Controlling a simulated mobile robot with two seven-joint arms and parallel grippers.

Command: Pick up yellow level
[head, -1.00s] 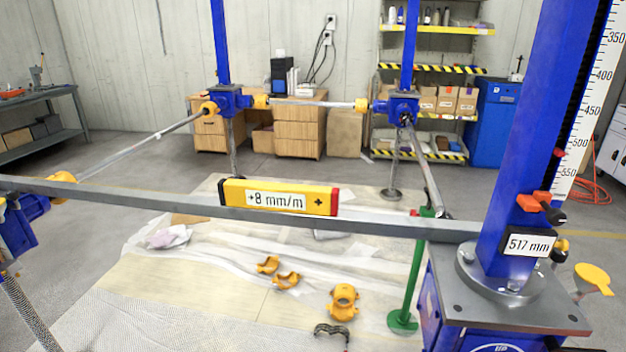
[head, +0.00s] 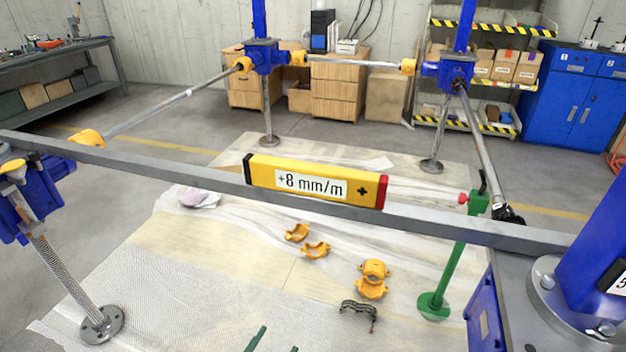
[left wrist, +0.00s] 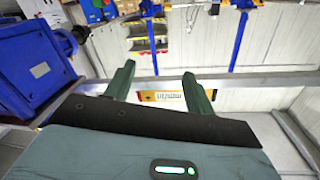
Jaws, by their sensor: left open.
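The yellow level (head: 315,184) with black and red ends lies along a grey metal beam (head: 440,224) in the head view. Its label reads "+8 mm/m". My left gripper (head: 272,342) shows only as two green fingertips at the bottom edge, apart and empty, on the near side of the beam. In the left wrist view, my left gripper (left wrist: 158,72) has its green fingers spread. The level (left wrist: 147,96) appears upside down between them, partly covered by the gripper body, with no visible contact. My right gripper is out of view.
A blue screw jack (head: 600,255) stands at the beam's right end and another blue jack (head: 38,198) at its left. A green post (head: 447,275) stands behind the beam. Orange clamps (head: 316,250) lie on the floor sheet below. The space above the level is clear.

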